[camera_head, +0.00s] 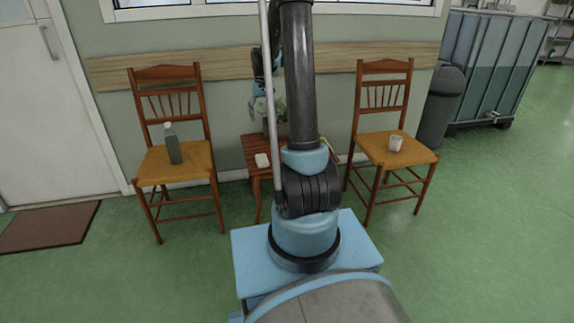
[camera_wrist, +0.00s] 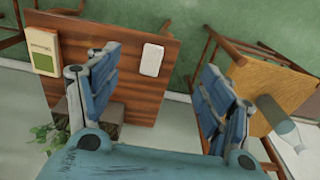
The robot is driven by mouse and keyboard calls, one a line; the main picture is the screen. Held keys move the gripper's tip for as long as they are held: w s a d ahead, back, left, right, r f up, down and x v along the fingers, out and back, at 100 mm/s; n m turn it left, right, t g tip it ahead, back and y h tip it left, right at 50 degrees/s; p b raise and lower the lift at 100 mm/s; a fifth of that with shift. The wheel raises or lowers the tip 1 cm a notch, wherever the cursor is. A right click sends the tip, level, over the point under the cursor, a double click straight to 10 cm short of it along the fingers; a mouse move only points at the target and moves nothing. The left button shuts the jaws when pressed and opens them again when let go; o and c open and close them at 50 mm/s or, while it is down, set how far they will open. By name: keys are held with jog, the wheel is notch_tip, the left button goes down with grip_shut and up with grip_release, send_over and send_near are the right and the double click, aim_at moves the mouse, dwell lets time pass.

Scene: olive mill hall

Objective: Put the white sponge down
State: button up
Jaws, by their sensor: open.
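The white sponge (camera_head: 262,160) lies flat on the small wooden table (camera_head: 252,146) between the two chairs. In the wrist view the sponge (camera_wrist: 152,60) lies on the bare reddish-brown tabletop (camera_wrist: 140,100), near one edge. My gripper (camera_head: 262,104) is up above the table in the head view, partly hidden behind my arm. In the wrist view its two blue fingers (camera_wrist: 158,68) are wide apart with nothing held between them. The sponge shows in the gap beyond them, apart from both fingers.
A potted plant (camera_head: 280,108) stands on the table, and a cream-and-green box or book (camera_wrist: 43,50) lies at its edge. A bottle (camera_head: 172,146) stands on the left chair (camera_head: 150,172). A white cup (camera_head: 396,143) stands on the right chair (camera_head: 420,156). The wall is close behind.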

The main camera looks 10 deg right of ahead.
jog(key=s+r, duration=0.4)
jog(key=s, duration=0.7)
jog(key=s+r, duration=0.5)
jog(key=s, duration=0.7)
jog(key=s+f, duration=0.4)
jog(key=s, duration=0.6)
jog(key=s+f+t, duration=0.1)
jog(key=s+f, duration=0.3)
jog(key=s, duration=0.5)
jog(key=shift+s+t, duration=0.3)
jog(key=shift+s, duration=0.05)
jog(key=shift+w+f, duration=0.2)
jog(key=shift+w, duration=0.25)
